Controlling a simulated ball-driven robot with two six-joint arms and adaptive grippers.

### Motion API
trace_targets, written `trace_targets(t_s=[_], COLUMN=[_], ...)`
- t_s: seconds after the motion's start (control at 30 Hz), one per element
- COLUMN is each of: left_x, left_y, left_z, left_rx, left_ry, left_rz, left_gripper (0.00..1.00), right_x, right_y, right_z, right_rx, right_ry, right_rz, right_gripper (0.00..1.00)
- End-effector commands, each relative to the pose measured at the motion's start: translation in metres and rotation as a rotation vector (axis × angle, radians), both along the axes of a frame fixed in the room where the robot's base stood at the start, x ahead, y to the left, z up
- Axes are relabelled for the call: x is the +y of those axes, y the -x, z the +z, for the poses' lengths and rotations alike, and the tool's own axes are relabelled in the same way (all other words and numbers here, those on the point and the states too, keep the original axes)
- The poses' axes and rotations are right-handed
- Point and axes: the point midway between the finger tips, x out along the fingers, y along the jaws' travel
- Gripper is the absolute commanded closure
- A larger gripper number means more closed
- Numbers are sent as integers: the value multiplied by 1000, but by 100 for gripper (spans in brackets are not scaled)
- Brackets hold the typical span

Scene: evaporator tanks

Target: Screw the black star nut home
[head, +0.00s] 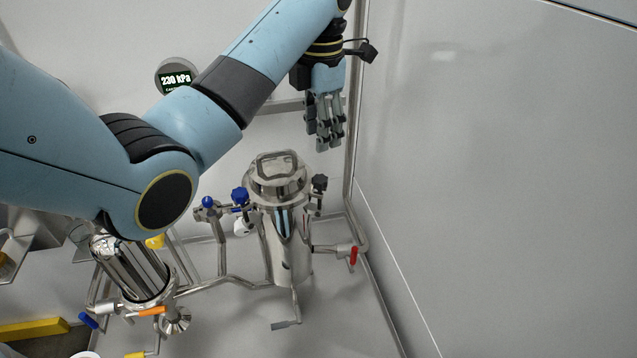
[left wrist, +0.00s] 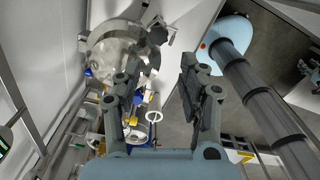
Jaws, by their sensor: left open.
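The black star nut (head: 319,183) sits at the right side of the lid (head: 276,178) of the shiny steel tank. A blue star nut (head: 240,196) sits at the lid's left side. My left gripper (head: 327,143) hangs in the air above the black nut, fingers pointing down, touching nothing. In the left wrist view the gripper (left wrist: 160,78) is open and empty. There the round tank lid (left wrist: 112,52) lies beyond the left finger, with the black nut (left wrist: 157,35) at its edge. Whether the nut is seated cannot be told. My right gripper is not in view.
A steel post (head: 357,100) and a grey wall (head: 490,180) stand close to the right of the gripper. A red-handled valve (head: 353,256) sticks out low on the tank's right. A pressure display (head: 176,80) reads 230 kPa. Another steel vessel (head: 130,268) stands at lower left.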

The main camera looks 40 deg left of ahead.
Motion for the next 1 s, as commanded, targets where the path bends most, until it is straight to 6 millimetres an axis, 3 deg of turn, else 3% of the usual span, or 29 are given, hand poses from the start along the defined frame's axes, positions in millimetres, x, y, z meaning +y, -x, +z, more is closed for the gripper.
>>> trace_targets(t_s=[0.17,0.3,0.6,1.0], left_x=[0,0,1,1], left_y=[0,1,-1,-1], left_z=[-22,-51,-97,-105], left_rx=[2,4,0,-2], left_ry=[0,1,0,0], left_rz=[-2,-2,-3,-4], left_gripper=[59,59,59,61], right_x=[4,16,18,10], right_y=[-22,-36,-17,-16], right_z=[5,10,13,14], right_rx=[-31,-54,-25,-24], right_ry=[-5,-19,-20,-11], right_rz=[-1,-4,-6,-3], right_gripper=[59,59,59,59])
